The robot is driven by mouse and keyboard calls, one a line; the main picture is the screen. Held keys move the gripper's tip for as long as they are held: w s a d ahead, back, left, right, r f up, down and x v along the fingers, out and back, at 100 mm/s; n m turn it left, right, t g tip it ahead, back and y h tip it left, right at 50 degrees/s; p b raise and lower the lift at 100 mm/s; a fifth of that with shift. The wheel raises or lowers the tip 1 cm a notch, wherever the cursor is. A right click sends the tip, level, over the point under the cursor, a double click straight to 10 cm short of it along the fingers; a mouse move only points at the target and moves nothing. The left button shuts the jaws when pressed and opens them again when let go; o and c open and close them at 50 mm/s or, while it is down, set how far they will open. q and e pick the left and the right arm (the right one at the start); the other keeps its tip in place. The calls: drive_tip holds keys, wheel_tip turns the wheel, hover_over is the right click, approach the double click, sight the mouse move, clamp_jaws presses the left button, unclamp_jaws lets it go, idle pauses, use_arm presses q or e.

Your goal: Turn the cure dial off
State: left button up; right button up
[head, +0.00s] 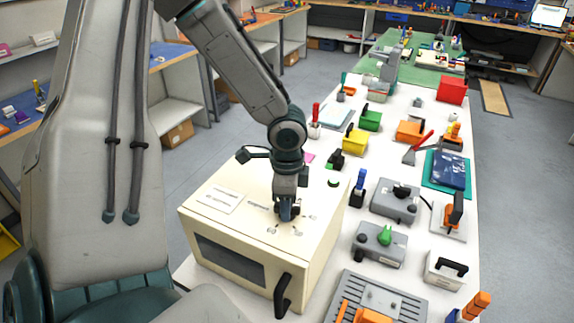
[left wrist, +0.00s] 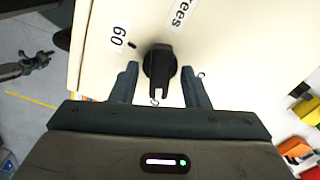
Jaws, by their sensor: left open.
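The cure dial (left wrist: 158,65) is a black knob on the top of a cream oven box (head: 215,255). In the left wrist view it sits between the two fingers of my left gripper (left wrist: 160,84), with a gap on each side. A "60" mark (left wrist: 118,36) is printed beside it. In the head view my left gripper (head: 287,210) points down over the dial and mostly hides it. The fingers are open and do not visibly touch the dial. My right gripper is not in view.
The oven has a dark window (head: 230,258) and a black front handle (head: 283,295). Labels (head: 217,199) lie on its top. A white table (head: 340,240) to the right holds a yellow block (head: 355,142), a grey box (head: 380,243) and several other tools.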

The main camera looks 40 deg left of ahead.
use_arm(q)
drive_tip(key=shift+c, duration=0.6)
clamp_jaws()
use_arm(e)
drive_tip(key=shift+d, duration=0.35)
use_arm(q)
drive_tip(key=shift+n, duration=0.3)
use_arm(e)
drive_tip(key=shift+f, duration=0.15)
use_arm(q)
drive_tip(key=shift+n+b, duration=0.6)
drive_tip(key=shift+n, duration=0.4)
drive_tip(key=n+b, duration=0.1)
drive_tip(key=n, duration=0.2)
drive_tip(key=shift+w+n, duration=0.1)
drive_tip(key=shift+n, duration=0.2)
drive_tip(key=n+b, duration=0.1)
drive_tip(key=n, duration=0.2)
drive_tip(key=shift+n+b, duration=0.95)
drive_tip(key=shift+n, duration=1.35)
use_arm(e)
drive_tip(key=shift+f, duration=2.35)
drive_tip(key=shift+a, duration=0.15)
